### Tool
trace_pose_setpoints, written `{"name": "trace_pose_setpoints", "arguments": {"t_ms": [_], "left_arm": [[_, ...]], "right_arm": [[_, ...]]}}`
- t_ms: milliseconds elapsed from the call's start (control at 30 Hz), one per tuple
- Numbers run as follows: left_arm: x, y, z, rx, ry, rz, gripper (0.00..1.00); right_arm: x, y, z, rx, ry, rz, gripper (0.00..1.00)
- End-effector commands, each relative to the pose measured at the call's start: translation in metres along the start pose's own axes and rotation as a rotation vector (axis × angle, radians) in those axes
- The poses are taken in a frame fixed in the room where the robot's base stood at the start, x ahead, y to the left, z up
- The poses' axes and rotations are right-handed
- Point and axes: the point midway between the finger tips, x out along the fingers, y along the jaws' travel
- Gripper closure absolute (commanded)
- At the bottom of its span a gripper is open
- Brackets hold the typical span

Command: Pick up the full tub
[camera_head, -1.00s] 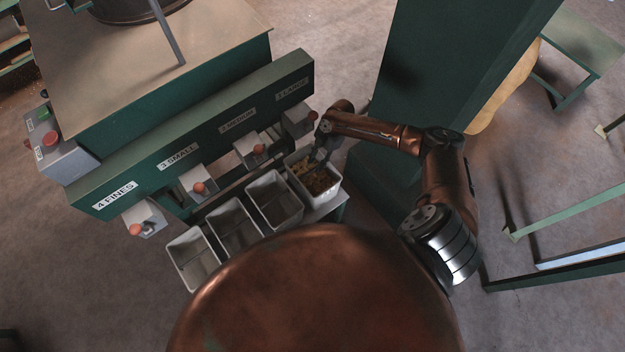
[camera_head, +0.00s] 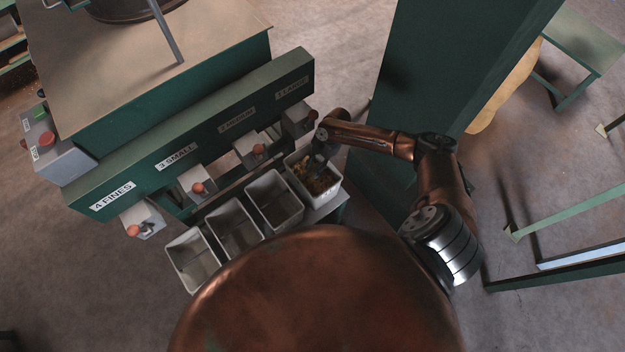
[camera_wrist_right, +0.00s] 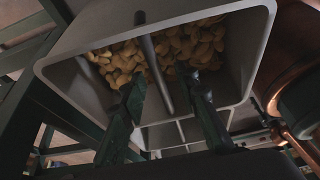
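The full tub (camera_head: 331,190) is a light grey bin with tan nuts in it, at the right end of a row of tubs. My right gripper (camera_head: 317,166) reaches down over it from above. In the right wrist view the full tub (camera_wrist_right: 255,40) fills the upper middle, with nuts (camera_wrist_right: 165,50) inside. A dark bar (camera_wrist_right: 158,65) crosses its opening. My right gripper (camera_wrist_right: 168,95) has its two fingers apart, one on each side of the bar, with gaps showing. My left gripper is not in view.
Several empty grey tubs (camera_head: 273,198) stand left of the full one on a low bench. Behind them is a green panel (camera_head: 200,150) with labelled hopper outlets and red knobs (camera_head: 258,150). A tall green column (camera_head: 430,75) stands close to my right arm.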

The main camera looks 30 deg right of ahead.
Motion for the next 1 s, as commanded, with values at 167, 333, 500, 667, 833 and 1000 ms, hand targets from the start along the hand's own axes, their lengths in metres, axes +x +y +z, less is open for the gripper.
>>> {"name": "trace_pose_setpoints", "arguments": {"t_ms": [167, 333, 500, 667, 833, 1000], "left_arm": [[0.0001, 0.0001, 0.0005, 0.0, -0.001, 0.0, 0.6], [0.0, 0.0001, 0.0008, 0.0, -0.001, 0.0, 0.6], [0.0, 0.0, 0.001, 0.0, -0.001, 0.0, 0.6], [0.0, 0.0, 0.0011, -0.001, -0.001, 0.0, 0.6], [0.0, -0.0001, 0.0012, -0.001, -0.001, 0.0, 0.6], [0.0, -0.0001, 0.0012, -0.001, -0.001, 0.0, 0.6]], "right_arm": [[0.0001, 0.0, 0.0, 0.0, 0.0, 0.0, 0.71], [0.0001, -0.0001, -0.0001, 0.0, 0.0, 0.0, 0.78], [0.0002, -0.0002, 0.0, 0.0, 0.0, 0.0, 0.9], [0.0002, -0.0002, 0.0, 0.0, 0.0, 0.0, 1.0], [0.0002, -0.0001, 0.0, 0.0, 0.0, 0.0, 1.0], [0.0001, -0.0001, 0.0, 0.0, 0.0, 0.0, 1.0]]}}
